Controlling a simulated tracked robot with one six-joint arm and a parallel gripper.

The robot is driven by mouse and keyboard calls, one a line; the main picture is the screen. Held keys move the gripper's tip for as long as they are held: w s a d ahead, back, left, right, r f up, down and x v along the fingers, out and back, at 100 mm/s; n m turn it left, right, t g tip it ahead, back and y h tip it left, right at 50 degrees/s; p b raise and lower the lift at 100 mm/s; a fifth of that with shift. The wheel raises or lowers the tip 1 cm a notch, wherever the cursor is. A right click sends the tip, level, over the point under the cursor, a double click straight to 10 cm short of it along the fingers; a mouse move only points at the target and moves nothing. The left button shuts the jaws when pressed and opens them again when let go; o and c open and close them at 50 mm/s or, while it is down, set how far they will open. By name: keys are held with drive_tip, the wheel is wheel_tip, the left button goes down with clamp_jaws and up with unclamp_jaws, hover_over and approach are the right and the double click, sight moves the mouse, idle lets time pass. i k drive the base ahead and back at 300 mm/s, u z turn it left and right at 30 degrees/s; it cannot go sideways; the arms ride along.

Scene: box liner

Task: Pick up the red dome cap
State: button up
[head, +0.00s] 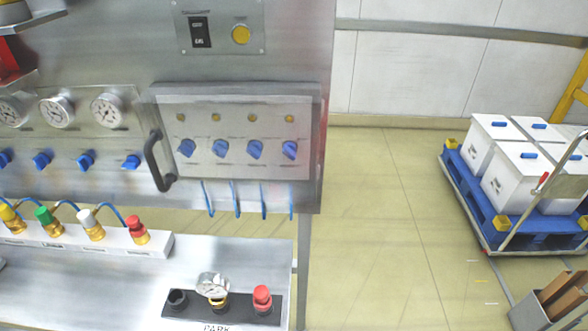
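Two red-topped pieces show in the head view. One red cap (262,295), with a rounded top, stands upright at the right end of the black block marked PARK (222,313). Another red-topped fitting (136,226), with a brass lower part, stands at the right end of the white strip (85,243). Both look like caps, and I cannot tell from shape alone which one is the dome cap. My gripper is not seen in this view.
Yellow, green and grey fittings stand left of the strip's red one. A panel with blue knobs and a black handle (158,160) overhangs the bench. A blue pallet (480,203) carries white boxes at right.

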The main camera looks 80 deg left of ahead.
sight(134, 223)
drive_tip(key=u, duration=5.75)
drive_tip(key=i, duration=0.15)
drive_tip(key=z, duration=0.5)
